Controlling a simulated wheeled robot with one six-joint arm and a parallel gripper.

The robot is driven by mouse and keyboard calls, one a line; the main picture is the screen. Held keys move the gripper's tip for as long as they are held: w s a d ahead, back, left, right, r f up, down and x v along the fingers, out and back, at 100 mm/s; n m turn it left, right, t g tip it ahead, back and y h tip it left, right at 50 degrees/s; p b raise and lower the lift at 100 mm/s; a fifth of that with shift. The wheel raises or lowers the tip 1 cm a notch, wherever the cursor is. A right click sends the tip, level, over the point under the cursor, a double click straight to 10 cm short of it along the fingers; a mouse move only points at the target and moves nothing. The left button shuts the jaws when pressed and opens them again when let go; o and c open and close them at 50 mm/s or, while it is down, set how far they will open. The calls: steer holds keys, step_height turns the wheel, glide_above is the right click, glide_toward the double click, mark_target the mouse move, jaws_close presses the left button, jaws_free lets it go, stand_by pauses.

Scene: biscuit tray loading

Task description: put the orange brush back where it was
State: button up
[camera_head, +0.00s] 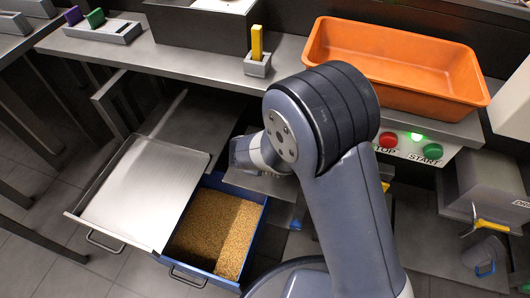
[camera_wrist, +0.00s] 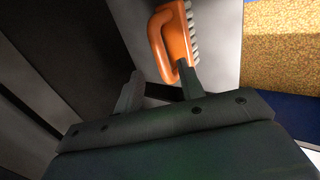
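The orange brush (camera_wrist: 172,42) with pale bristles shows in the wrist view, at the top middle. It appears to rest on a light grey surface (camera_wrist: 220,45). My gripper (camera_wrist: 160,82) is open, its two fingers apart. The brush's near end is by the right fingertip, with a gap to the left finger; I cannot tell whether the right finger touches it. In the head view my gripper (camera_head: 243,152) is partly hidden by my arm, and the brush cannot be seen.
A blue drawer (camera_head: 258,228) holding golden grain stands open, beside a flat metal drawer (camera_head: 145,190). An empty orange tray (camera_head: 395,92) and a yellow block in a grey holder (camera_head: 257,67) stand on the bench. STOP and START buttons (camera_head: 432,151) are on its front.

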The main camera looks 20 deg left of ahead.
steer(key=p+v, duration=0.1)
steer(key=v, duration=0.4)
steer(key=shift+s+r, duration=0.15)
steer(key=shift+r, duration=0.1)
stand_by(0.4)
